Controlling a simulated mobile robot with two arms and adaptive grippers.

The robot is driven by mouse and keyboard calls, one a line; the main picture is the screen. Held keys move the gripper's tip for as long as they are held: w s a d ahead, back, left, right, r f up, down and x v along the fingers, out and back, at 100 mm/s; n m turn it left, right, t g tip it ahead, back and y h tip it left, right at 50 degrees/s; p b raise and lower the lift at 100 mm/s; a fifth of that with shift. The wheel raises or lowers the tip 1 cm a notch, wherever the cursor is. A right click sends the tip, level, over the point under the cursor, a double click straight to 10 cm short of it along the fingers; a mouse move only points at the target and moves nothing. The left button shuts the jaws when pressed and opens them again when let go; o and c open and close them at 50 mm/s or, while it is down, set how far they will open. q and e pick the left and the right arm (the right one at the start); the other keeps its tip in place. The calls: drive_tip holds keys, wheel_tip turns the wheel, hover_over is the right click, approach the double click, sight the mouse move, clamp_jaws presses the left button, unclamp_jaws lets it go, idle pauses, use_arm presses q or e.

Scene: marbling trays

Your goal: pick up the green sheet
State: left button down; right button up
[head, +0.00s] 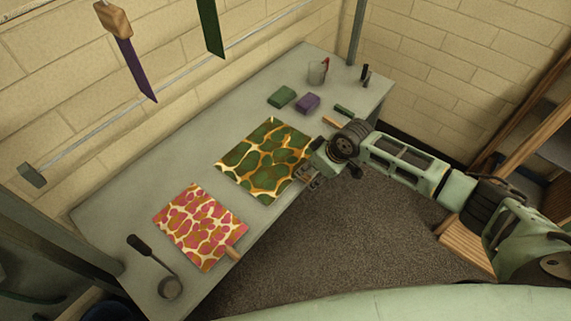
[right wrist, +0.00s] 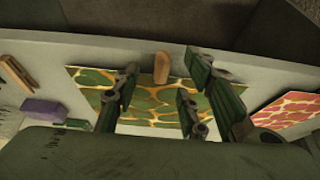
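The green sheet (head: 262,158), marbled in green, orange and cream, lies flat on the grey table. My right gripper (head: 308,177) is at its right edge, by the table's front edge. In the right wrist view the green sheet (right wrist: 150,82) shows behind the fingers. A wooden tab (right wrist: 162,67) at the sheet's edge appears between the open fingers of my right gripper (right wrist: 160,104). The fingers hold nothing that I can see; I cannot tell how far they are above the sheet. My left gripper is not in view.
A pink marbled sheet (head: 200,226) with a wooden tab (head: 233,254) lies nearer. A green block (head: 281,96), a purple block (head: 308,102) and a cup (head: 317,72) stand farther back. A dark-handled tool (head: 150,253) lies at the near end. Strips hang from a rail (head: 170,92).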

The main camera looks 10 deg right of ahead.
sight(306, 175)
drive_tip(key=shift+a+x, duration=0.25)
drive_tip(key=shift+x, duration=1.55)
drive_tip(key=shift+w, duration=0.1)
drive_tip(key=shift+c, duration=0.4)
drive_tip(key=c, duration=0.8)
drive_tip(key=shift+r, duration=0.15)
